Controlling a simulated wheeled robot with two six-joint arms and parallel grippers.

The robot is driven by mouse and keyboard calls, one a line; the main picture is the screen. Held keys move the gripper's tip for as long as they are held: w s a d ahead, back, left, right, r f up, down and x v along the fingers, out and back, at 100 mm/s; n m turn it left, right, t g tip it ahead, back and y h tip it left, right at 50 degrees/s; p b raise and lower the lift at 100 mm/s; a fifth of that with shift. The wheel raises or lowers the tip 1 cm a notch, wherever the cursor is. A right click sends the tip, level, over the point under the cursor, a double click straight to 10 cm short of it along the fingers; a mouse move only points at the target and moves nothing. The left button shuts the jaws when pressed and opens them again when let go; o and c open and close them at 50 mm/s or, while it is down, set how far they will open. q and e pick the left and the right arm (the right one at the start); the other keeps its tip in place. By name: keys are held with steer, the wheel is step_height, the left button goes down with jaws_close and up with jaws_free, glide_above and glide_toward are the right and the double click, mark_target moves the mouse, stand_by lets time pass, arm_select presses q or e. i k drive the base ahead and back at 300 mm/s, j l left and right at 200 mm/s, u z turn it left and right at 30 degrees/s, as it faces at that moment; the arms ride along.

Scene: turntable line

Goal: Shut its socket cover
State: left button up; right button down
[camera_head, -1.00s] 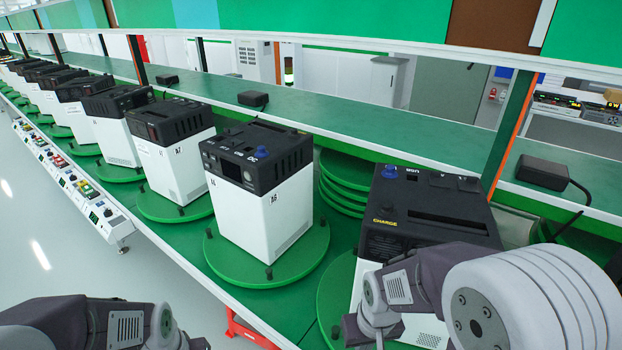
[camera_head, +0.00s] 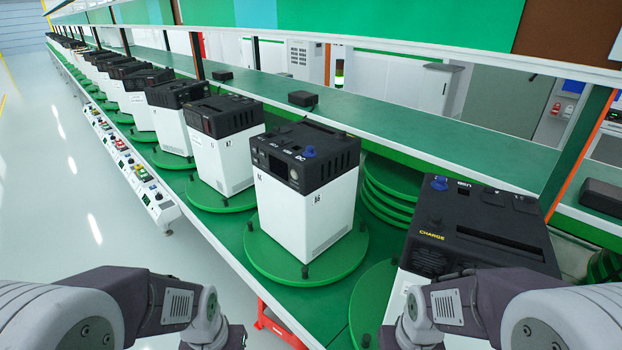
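Black-and-white box units stand on green turntables along the line. The nearest unit (camera_head: 477,235), marked CHARGE, is at the lower right and partly hidden by my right arm. A blue socket piece (camera_head: 440,183) shows on its black top, with flat dark covers beside it; I cannot tell which is open. The unit to its left (camera_head: 305,190) also has a blue socket piece (camera_head: 309,152) on top, near the letters DC. My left arm comes in at the lower left and my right arm at the lower right. Both grippers are below the picture's edge or hidden.
A green turntable (camera_head: 262,262) carries the left unit. Stacked green discs (camera_head: 388,195) stand between the two near units. A green shelf (camera_head: 400,125) with black adapters (camera_head: 303,98) runs behind. A control panel strip (camera_head: 146,190) lines the left edge, with clear floor beyond.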

mark_target(282, 130)
steer(key=j+z, duration=0.2)
steer(key=k+j+z, duration=0.2)
steer(key=i+j+z, duration=0.25)
steer(key=j+z, duration=0.2)
steer(key=j, duration=0.3)
steer(key=i+j+z, duration=0.1)
steer(key=j+z, duration=0.3)
steer(key=j, duration=0.4)
steer(key=j+z, duration=0.45)
steer(key=j, duration=0.35)
